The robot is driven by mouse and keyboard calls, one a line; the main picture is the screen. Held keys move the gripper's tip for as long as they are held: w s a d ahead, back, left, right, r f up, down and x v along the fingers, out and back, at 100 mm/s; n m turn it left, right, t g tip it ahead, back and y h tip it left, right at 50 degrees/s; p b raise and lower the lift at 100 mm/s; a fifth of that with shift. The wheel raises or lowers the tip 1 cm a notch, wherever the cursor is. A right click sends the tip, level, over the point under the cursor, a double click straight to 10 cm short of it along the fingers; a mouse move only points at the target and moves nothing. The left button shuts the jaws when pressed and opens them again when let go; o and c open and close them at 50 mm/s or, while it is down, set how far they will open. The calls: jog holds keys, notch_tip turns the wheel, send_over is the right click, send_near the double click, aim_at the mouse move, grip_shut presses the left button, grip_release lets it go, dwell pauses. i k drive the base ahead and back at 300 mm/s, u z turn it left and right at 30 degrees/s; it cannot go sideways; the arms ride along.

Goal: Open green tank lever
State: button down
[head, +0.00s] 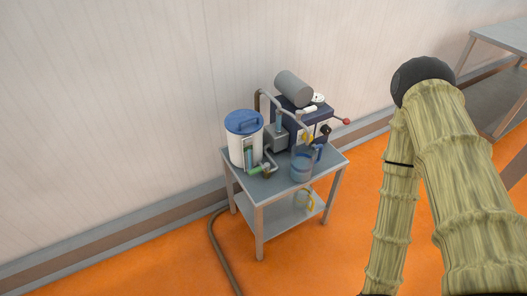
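A white tank (238,152) with a blue lid (244,122) stands upright on the left of a small metal table. A small green part (258,169), which looks like the green lever, sits low at the tank's front right, by the pipe fittings. It is too small to tell whether the lever is open or shut. My arm, in a ribbed yellow-green cover, rises at the right of the head view, well apart from the tank. My gripper does not show in this view.
The grey table (268,188) stands near a pale wall, with a lower shelf (286,217). A machine with a grey cylinder (293,86) and a clear jug (302,167) stand right of the tank. A hose (221,249) lies on the orange floor, which is otherwise open in front.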

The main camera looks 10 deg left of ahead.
aim_at(266, 167)
jog(key=z, duration=1.35)
jog(key=k, duration=0.7)
jog(key=u, duration=1.9)
jog(key=i, duration=0.5)
